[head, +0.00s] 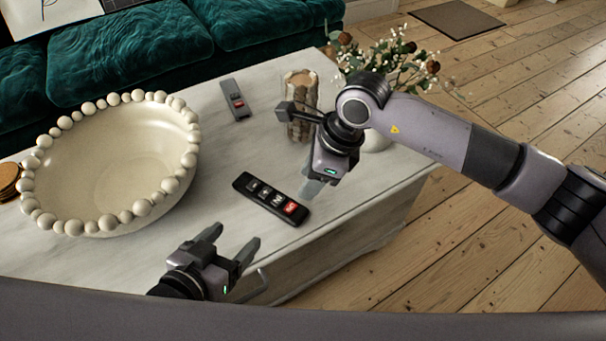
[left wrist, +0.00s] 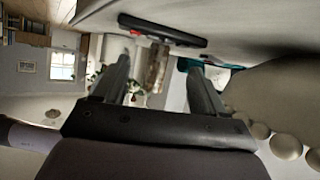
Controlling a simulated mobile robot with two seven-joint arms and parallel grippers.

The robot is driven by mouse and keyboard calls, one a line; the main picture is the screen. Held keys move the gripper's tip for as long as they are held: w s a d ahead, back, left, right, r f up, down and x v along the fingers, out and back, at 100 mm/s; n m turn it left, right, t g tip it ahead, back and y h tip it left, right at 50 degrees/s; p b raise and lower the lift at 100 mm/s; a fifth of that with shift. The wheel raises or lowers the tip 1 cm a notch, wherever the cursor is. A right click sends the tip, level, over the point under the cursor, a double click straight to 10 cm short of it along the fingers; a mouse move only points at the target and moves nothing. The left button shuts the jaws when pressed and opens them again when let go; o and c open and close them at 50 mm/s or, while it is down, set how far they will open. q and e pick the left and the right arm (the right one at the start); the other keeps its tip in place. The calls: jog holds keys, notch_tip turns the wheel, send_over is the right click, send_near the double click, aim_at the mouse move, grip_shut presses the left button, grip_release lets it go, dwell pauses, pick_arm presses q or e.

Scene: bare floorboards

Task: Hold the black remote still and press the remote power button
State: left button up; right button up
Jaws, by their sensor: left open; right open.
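The black remote (head: 271,198) lies flat on the pale wooden table, tilted down to the right, with a red button (head: 291,208) at its near right end and several dark buttons with white marks. My left gripper (head: 231,240) is open and empty, in front of the remote and apart from it, fingers toward the table. The left wrist view shows the remote (left wrist: 162,30) ahead, beyond the open fingers (left wrist: 160,82). My right gripper (head: 318,187) hangs fingers down just right of the remote's red end; its fingers partly overlap each other in view.
A large beaded bowl (head: 110,165) fills the table's left. A smaller grey remote (head: 235,98) lies behind, near a bark-covered candle holder (head: 300,105) and a vase of flowers (head: 385,70). The table edge is close on the right. A green sofa (head: 130,55) stands behind.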

pick_arm(q)
jog(key=shift+o, duration=0.5)
jog(key=w+d+r+t+h, duration=0.2)
jog(key=w+d+r+t, duration=0.1)
jog(key=w+r, duration=0.4)
notch_tip(320, 180, up, 3)
jog(key=shift+w+d+f+m+t, duration=0.1)
jog(key=shift+w+d+m+t, duration=0.2)
jog(key=shift+m+t, duration=0.15)
jog(key=d+r+m+g+h, duration=0.3)
jog(key=r+m+g+h, duration=0.25)
jog(key=r, duration=0.35)
jog(key=w+d+r+m+g+h, duration=0.1)
jog(key=d+r+m+g+h, duration=0.45)
jog(key=r, duration=0.45)
jog(key=d+r+m+g+h, duration=0.1)
jog(key=r+m+g+h, duration=0.5)
jog(key=r, duration=0.3)
jog(key=w+f+t+y, duration=0.2)
jog(key=w+f+y, duration=0.6)
jog(key=f+y, duration=0.1)
jog(key=m+y, duration=0.3)
jog(key=y, duration=1.1)
send_over(253, 184)
jog(key=shift+g, duration=0.35)
notch_tip(253, 184, down, 27)
jog(key=shift+f, duration=0.1)
jog(key=shift+f+y, duration=0.3)
jog(key=shift+f, duration=3.3)
